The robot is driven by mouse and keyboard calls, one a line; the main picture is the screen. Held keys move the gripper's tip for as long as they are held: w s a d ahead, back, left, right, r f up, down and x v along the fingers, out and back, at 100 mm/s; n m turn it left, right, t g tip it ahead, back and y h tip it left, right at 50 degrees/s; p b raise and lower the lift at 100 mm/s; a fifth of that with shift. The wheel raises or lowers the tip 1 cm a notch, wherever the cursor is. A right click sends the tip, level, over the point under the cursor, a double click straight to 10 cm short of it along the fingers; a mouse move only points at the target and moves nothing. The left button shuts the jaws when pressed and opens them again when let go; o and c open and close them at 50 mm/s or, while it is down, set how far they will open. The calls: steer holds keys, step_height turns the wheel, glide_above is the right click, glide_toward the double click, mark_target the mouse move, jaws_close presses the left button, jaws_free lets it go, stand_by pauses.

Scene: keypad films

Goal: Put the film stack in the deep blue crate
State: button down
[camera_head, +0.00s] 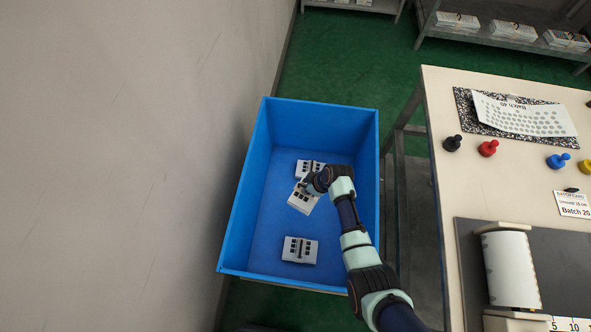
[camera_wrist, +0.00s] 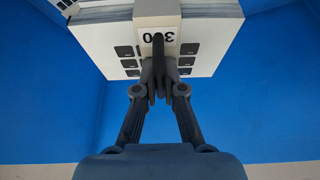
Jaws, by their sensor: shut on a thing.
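In the head view the held film stack (camera_head: 302,200) is tilted and hangs inside the deep blue crate (camera_head: 242,215). My gripper (camera_head: 310,187) reaches in from the right, and my arm covers part of the crate's right side. I cannot tell whether the held stack touches the crate floor. Another stack (camera_head: 310,168) lies in the crate just behind it, and one more (camera_head: 300,250) lies near the front.
A grey wall (camera_head: 140,130) stands left of the crate. Shelves with stacks (camera_head: 510,30) stand at the back. The crate floor's middle has bare room.

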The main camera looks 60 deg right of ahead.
steer(key=shift+s+d+f, duration=0.1)
steer(key=shift+d+f, duration=0.05)
steer(key=shift+f, duration=0.15)
step_height(320, 180, down, 20)
steer(key=b, duration=1.3)
steer(key=shift+d+r, duration=0.1)
steer(key=shift+r, duration=0.2)
steer(key=c, duration=1.3)
jaws_free()
steer(key=p+v, duration=0.9)
steer(key=v, duration=0.3)
